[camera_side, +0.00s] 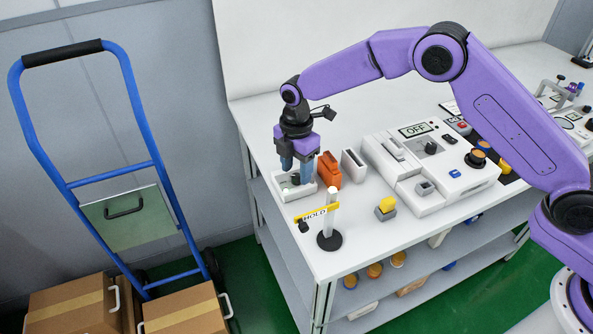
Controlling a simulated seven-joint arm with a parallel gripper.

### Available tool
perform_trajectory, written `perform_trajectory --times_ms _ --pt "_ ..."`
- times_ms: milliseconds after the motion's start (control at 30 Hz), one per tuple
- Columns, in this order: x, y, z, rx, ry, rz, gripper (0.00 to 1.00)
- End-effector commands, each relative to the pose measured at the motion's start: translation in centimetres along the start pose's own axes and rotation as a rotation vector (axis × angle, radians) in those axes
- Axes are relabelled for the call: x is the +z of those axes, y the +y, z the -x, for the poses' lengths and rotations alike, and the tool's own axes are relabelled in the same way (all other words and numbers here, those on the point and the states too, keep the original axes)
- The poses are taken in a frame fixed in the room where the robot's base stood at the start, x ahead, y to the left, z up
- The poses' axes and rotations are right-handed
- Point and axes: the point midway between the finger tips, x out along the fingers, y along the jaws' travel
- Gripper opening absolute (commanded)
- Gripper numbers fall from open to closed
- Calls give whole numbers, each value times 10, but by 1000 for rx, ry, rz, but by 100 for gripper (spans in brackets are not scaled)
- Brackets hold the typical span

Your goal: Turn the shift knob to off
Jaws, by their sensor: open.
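A small white box (284,192) stands near the left end of the white table. A dark knob (296,179) shows partly on top of it, between and behind my fingers. My gripper (297,174) points down over this box with its blue fingers apart, one on each side of the knob. I cannot tell whether the fingers touch it. A larger white control panel (407,190) stands to the right, with another dark knob (431,148) and a display (415,130) reading "OFF". I cannot read which knob is the shift knob.
An orange block (328,168) and a white switch box (354,165) stand close right of my gripper. A post with a yellow "HOLD" sign (316,213) stands in front. A yellow-topped grey block (385,208) is near the front edge. A blue hand truck (110,178) stands left.

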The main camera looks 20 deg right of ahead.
Motion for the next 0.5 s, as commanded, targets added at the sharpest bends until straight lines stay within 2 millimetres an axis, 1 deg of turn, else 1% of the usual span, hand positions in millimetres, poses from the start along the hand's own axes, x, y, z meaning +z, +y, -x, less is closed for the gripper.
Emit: perform_trajectory --times_ms 33,200,467,500 --pt "0 0 -6 -1 0 0 52" --pt "0 0 -14 0 0 0 52" --pt "0 0 -15 1 0 0 52" --pt "0 0 -15 0 0 0 46"
